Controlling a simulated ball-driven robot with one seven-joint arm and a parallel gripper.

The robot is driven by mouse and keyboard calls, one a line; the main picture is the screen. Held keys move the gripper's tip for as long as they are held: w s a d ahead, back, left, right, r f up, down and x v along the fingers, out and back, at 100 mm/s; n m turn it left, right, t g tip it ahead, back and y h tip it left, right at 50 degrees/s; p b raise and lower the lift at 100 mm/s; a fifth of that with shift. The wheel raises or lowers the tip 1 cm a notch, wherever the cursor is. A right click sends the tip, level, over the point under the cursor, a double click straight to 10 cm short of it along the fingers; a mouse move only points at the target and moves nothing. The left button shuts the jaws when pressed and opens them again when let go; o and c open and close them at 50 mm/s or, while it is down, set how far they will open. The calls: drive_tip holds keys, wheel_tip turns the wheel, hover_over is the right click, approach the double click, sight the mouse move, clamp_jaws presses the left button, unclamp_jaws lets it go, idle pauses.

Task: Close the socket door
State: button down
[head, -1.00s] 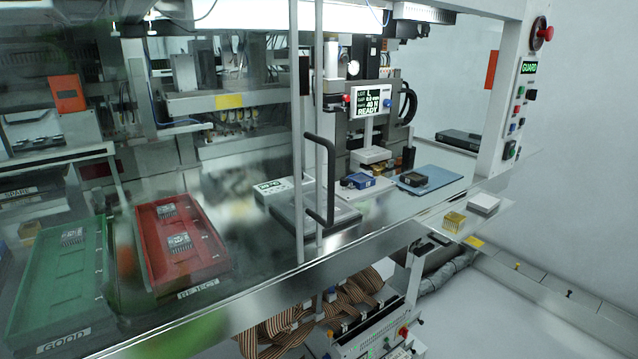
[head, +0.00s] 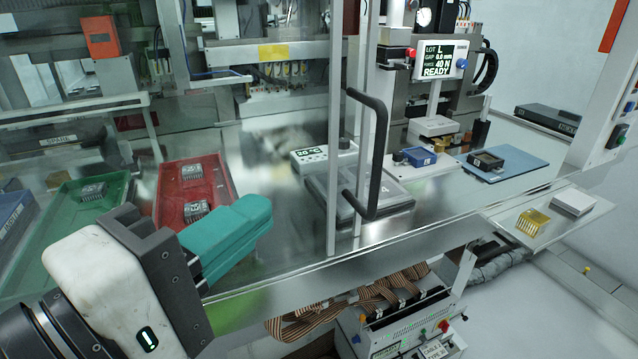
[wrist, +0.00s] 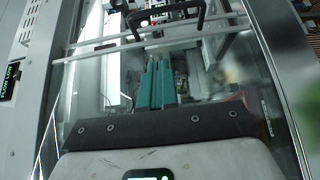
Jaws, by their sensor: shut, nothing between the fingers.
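A glass door panel with slim pale upright frame bars (head: 336,110) stands at the front of the handler. A black bow-shaped handle (head: 380,150) is fixed to its edge. I cannot tell for sure that this is the socket door. My gripper (head: 262,213) has teal fingers, shut with nothing between them, in front of the machine. It is left of the handle and apart from it. In the wrist view the fingertips (wrist: 158,68) point towards the handle (wrist: 165,22), with a gap between them.
A red tray (head: 165,205) and a green tray (head: 122,180) hold chips behind my gripper. A blue mat (head: 525,165) lies on the deck at right. A small shelf (head: 500,215) with a yellow part juts out at the front right. Ribbon cables (head: 350,310) hang below the front edge.

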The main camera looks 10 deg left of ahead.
drive_tip(key=p+x, duration=0.2)
drive_tip(key=x, duration=0.7)
drive_tip(key=shift+w+d, duration=0.1)
drive_tip(key=shift+w, duration=0.1)
drive_tip(key=shift+w+d+p, duration=0.25)
drive_tip(key=shift+d+p, duration=0.05)
drive_tip(key=shift+d, duration=0.3)
drive_tip(key=shift+w+d+p, duration=0.25)
drive_tip(key=shift+d, duration=0.4)
drive_tip(key=shift+w+d+p, duration=0.3)
drive_tip(key=shift+d, duration=0.3)
drive_tip(key=shift+w, duration=0.1)
